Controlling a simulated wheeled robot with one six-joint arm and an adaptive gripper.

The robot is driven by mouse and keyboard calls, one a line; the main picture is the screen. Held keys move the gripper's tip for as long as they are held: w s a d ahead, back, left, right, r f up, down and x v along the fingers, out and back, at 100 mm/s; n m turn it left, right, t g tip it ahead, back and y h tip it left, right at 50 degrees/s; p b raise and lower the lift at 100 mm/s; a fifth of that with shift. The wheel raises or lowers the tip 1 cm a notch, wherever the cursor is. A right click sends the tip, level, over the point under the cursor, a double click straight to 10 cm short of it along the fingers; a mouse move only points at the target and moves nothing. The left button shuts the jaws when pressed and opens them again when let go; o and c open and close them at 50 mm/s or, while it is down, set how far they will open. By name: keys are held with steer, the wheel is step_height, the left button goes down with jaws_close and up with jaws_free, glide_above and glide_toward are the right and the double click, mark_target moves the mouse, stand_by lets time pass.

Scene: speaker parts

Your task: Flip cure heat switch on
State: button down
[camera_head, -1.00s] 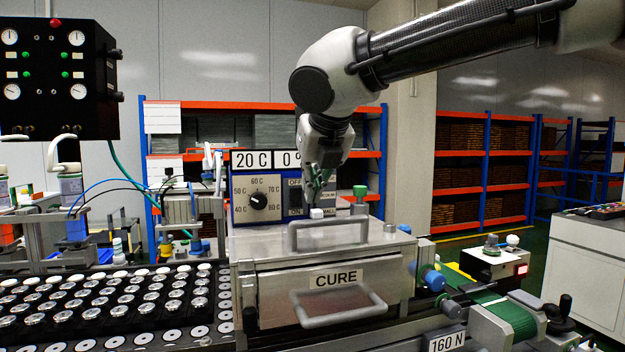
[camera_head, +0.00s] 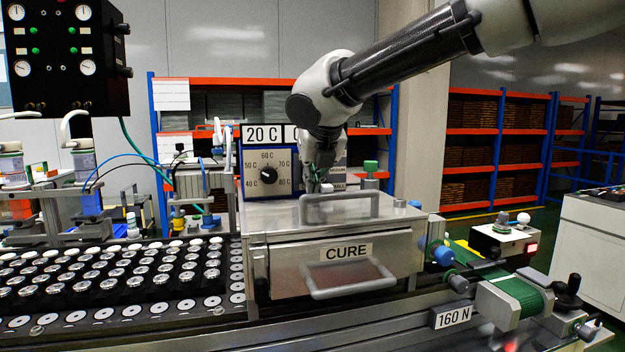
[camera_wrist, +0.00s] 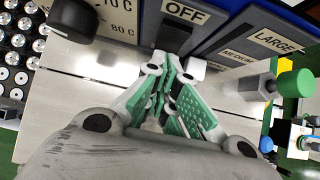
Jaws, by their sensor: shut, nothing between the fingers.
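The blue control panel (camera_head: 243,213) stands behind the steel CURE box (camera_head: 347,251). In the wrist view the switch section shows an OFF label (camera_wrist: 185,13) above a dark plate. My gripper (camera_head: 316,184) is in front of this section and hides most of it in the head view. In the wrist view my gripper (camera_wrist: 168,78) has its green-padded fingers together, pointing at the panel just below the OFF label. I cannot tell whether the fingertips touch the switch.
The box lid has a raised handle (camera_head: 340,207) close below my gripper. A green-capped post (camera_head: 370,168) stands to the right. A tray of speaker parts (camera_head: 110,275) lies left, a green conveyor (camera_head: 515,295) right.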

steer(key=shift+w+a+f, duration=0.1)
steer(key=shift+w+f, duration=0.05)
steer(key=shift+w, duration=0.15)
steer(key=shift+r, duration=0.95)
